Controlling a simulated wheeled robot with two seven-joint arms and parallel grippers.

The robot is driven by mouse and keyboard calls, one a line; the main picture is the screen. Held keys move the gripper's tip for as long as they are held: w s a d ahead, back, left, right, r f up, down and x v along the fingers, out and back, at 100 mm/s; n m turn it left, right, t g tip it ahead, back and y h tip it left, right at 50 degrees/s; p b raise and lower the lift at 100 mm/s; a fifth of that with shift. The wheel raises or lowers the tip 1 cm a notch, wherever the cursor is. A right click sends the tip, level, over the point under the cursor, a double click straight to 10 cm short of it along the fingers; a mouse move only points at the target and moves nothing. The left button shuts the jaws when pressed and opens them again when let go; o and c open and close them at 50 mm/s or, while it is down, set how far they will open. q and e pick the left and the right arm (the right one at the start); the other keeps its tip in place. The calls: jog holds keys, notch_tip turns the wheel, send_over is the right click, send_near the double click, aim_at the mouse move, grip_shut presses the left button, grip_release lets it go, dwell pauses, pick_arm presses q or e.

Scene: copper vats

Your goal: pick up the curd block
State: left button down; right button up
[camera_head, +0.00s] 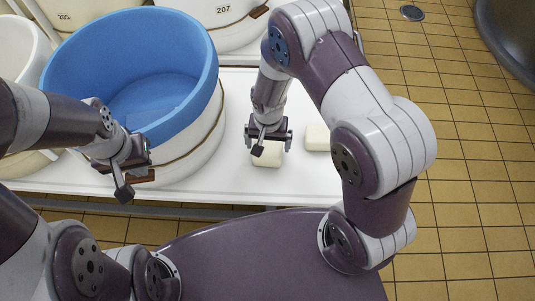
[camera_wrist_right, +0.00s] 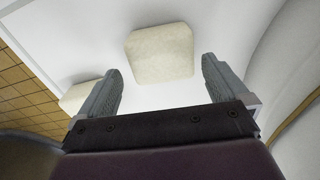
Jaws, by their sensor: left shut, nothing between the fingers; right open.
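One pale cream curd block (camera_head: 267,158) lies on the white table, partly hidden below my right gripper (camera_head: 268,142). In the right wrist view the same block (camera_wrist_right: 160,52) shows between and beyond the two spread fingers of the right gripper (camera_wrist_right: 161,66), which is open and empty. I see no finger touching it. A second cream block (camera_head: 317,137) lies on the table just to the right; it also shows at the left of the wrist view (camera_wrist_right: 80,95), partly behind a finger. My left gripper (camera_head: 123,188) is shut and empty, in front of the blue-lined tub.
A large tub with a blue lining (camera_head: 190,45) stands left on the white table (camera_head: 225,178). More white tubs, one marked 207 (camera_head: 222,22), stand behind. Tiled floor (camera_head: 475,190) lies to the right, with a dark vat (camera_head: 510,35) at the far right.

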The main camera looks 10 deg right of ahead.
aim_at(268, 149)
notch_tip(268, 149, down, 5)
jog(key=shift+w+b, duration=0.1)
jog(key=shift+b, duration=0.45)
jog(key=c, duration=0.9)
jog(key=shift+r, duration=0.1)
jog(key=shift+c, duration=0.2)
